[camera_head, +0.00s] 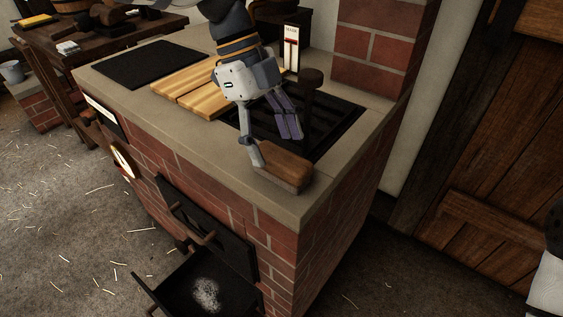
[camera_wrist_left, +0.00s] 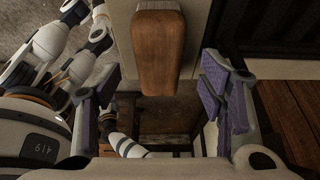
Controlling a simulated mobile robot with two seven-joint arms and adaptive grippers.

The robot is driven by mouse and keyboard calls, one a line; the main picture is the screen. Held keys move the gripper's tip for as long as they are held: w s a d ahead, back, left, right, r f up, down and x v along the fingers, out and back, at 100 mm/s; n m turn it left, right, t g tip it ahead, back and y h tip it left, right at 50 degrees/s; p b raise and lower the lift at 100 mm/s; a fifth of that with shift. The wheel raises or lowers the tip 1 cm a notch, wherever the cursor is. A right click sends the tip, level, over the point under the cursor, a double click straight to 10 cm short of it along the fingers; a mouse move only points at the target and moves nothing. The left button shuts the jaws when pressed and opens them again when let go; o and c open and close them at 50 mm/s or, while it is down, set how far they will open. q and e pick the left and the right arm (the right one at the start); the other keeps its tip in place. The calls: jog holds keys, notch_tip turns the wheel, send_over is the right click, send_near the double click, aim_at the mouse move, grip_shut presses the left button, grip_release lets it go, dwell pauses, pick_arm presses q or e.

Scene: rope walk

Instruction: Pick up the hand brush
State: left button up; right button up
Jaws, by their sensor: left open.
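The hand brush (camera_head: 285,168) has a brown wooden back. It lies on the stone rim at the near corner of the brick stove, beside the black grate. My left gripper (camera_head: 274,147) is open and empty, with its fingers close to the brush, one near its left end and one behind it. In the left wrist view the brush's wooden back (camera_wrist_left: 158,45) shows ahead of and between the spread purple finger pads, in line with the gap. I cannot tell whether either finger touches it. My right gripper is not in view.
A dark upright post with a knob (camera_head: 309,90) stands behind the brush by the black grate (camera_head: 340,128). Slatted boards (camera_head: 190,88) and a black plate (camera_head: 150,63) lie farther left on the stove. A drawer (camera_head: 178,284) stands open below. A brick column (camera_head: 378,45) rises behind.

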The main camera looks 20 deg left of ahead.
aim_at(280, 155)
pick_arm(q)
jog(key=x, duration=0.3)
jog(key=shift+s+d+r, duration=0.1)
jog(key=shift+s+d, duration=0.05)
jog(key=shift+s, duration=0.05)
jog(key=shift+d+f, duration=0.1)
jog(key=shift+f, duration=0.25)
jog(key=shift+f, duration=0.25)
jog(key=shift+c, duration=0.3)
jog(key=c, duration=1.2)
